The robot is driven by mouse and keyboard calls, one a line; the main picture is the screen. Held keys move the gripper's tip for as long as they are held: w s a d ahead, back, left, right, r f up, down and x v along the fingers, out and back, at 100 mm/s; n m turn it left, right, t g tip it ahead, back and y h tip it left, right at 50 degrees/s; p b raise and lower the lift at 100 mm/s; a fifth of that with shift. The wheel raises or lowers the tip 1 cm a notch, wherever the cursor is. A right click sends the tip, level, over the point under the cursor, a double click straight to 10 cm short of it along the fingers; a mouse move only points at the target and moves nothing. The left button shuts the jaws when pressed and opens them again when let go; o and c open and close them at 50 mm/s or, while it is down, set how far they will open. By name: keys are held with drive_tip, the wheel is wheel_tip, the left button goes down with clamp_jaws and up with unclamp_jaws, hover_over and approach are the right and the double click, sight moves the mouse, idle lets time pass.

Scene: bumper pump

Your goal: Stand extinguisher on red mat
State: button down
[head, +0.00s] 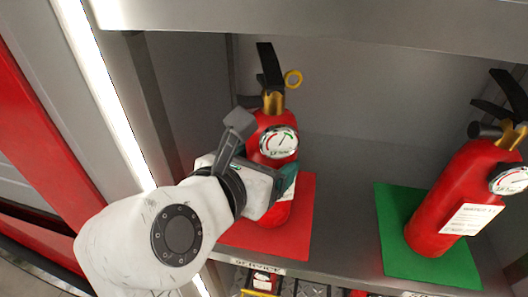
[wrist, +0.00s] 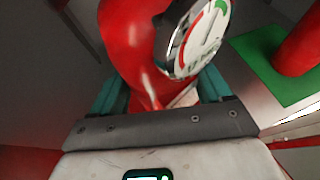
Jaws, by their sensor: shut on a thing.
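A red extinguisher (head: 275,122) with a black handle, yellow ring and round gauge stands about upright over the red mat (head: 298,235) in the head view. My gripper (head: 285,182) is shut around its body, below the gauge. In the wrist view the extinguisher (wrist: 135,50) is between the teal fingers of my gripper (wrist: 160,92). Its lower end is over the mat, partly hidden by my gripper. I cannot tell whether its base touches the mat.
A second red extinguisher (head: 450,195) stands on a green mat (head: 393,222) to the right. Both mats lie on a grey shelf (head: 345,235) with a label on its front edge. A grey wall post (head: 165,110) is close on the left, and a panel hangs above.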

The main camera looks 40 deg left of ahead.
drive_tip(key=shift+r, duration=0.15)
unclamp_jaws()
drive_tip(key=shift+f, duration=0.25)
drive_tip(key=shift+r, duration=0.1)
drive_tip(key=b+v, duration=0.2)
drive_tip(key=v, duration=1)
